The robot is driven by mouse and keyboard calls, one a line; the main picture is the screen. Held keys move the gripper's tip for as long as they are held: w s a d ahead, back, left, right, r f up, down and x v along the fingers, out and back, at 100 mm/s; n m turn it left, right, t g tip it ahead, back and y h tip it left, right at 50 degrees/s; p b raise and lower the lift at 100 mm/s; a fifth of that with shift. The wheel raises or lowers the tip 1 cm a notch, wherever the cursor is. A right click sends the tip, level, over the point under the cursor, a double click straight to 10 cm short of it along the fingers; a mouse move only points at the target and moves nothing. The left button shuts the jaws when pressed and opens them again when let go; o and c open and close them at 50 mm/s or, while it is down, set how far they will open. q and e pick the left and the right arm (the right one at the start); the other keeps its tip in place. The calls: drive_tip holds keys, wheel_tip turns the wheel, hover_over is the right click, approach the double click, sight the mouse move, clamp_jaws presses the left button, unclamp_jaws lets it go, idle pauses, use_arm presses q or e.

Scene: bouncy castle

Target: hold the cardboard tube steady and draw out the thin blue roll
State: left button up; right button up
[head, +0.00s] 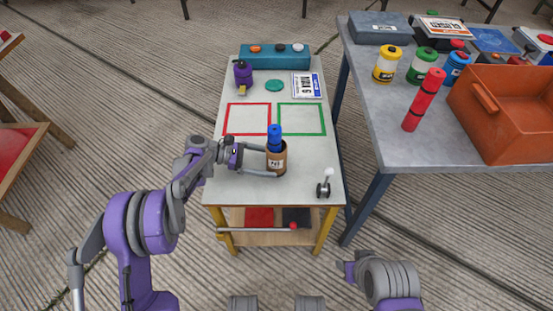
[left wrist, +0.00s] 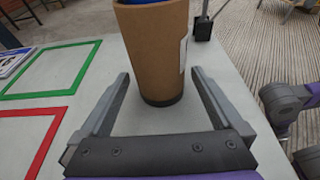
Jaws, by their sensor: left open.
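The brown cardboard tube (head: 276,163), with a small white label, stands upright near the front of the small table. The blue roll (head: 274,138) stands in it, with its upper part sticking out of the top. My left gripper (head: 272,162) is open, reaching in from the left with one finger on each side of the tube. In the left wrist view the tube (left wrist: 157,50) stands between the open fingers (left wrist: 160,73) with gaps on both sides. Only a bit of the blue roll (left wrist: 140,2) shows there. My right gripper is out of view; only part of that arm shows.
Red (head: 248,119) and green (head: 301,119) outlined squares lie behind the tube. A small grey stand with a white ball (head: 324,184) is at front right. A purple bottle (head: 243,74) and teal box (head: 275,57) stand farther back. A grey table (head: 400,150) adjoins on the right.

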use_arm(q)
drive_tip(key=shift+x, duration=0.95)
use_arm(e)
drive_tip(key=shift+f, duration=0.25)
use_arm(q)
drive_tip(key=c, duration=0.8)
drive_tip(key=shift+c, duration=0.2)
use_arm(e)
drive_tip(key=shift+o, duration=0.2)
